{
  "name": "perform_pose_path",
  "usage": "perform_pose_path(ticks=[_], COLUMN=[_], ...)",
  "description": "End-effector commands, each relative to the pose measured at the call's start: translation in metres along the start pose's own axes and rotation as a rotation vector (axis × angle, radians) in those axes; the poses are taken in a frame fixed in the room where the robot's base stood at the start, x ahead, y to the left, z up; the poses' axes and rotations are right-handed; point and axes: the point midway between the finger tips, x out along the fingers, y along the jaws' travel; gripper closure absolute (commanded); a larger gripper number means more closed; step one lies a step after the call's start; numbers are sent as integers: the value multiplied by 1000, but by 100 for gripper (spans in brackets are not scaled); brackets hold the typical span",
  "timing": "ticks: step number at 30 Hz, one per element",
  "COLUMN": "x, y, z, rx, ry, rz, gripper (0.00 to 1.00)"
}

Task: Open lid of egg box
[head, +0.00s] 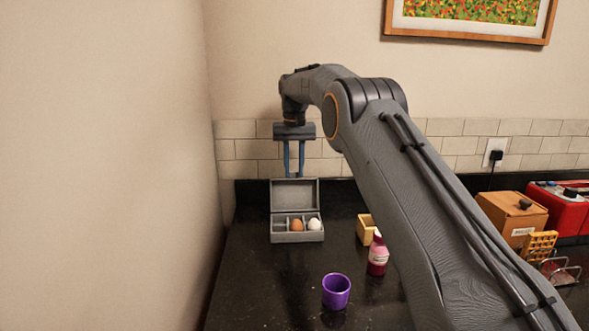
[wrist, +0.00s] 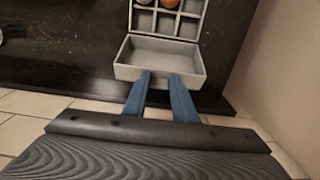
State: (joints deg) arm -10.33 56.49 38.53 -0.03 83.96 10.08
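The grey egg box (head: 298,237) stands on the dark counter near the left wall. Its lid (head: 294,193) stands raised at the back, with its hollow inside facing the front; the lid also shows in the wrist view (wrist: 160,52). A brown egg (head: 297,225) and a white egg (head: 314,224) sit in the divided compartments. My gripper (head: 293,175) points down just above the lid's top edge. Its two blue fingers are apart with nothing between them. In the wrist view the fingertips (wrist: 161,76) overlap the lid's edge; I cannot tell whether they touch it.
A purple cup (head: 336,292), a red bottle (head: 377,257) and a yellow box (head: 366,229) stand right of the egg box. A wooden box (head: 512,217) and a red container (head: 560,210) are farther right. The tiled wall (head: 245,150) is close behind. Counter left of the cup is clear.

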Motion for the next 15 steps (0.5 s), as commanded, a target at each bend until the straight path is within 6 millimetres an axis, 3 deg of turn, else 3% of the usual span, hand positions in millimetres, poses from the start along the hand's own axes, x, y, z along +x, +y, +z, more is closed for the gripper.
perform_pose_path(ticks=[1,4,15], x=[17,17,11], y=[1,1,1], z=[6,6,5], rx=[1,1,0], ry=[-33,-34,-32], rz=[5,6,5], gripper=[62,56,56])
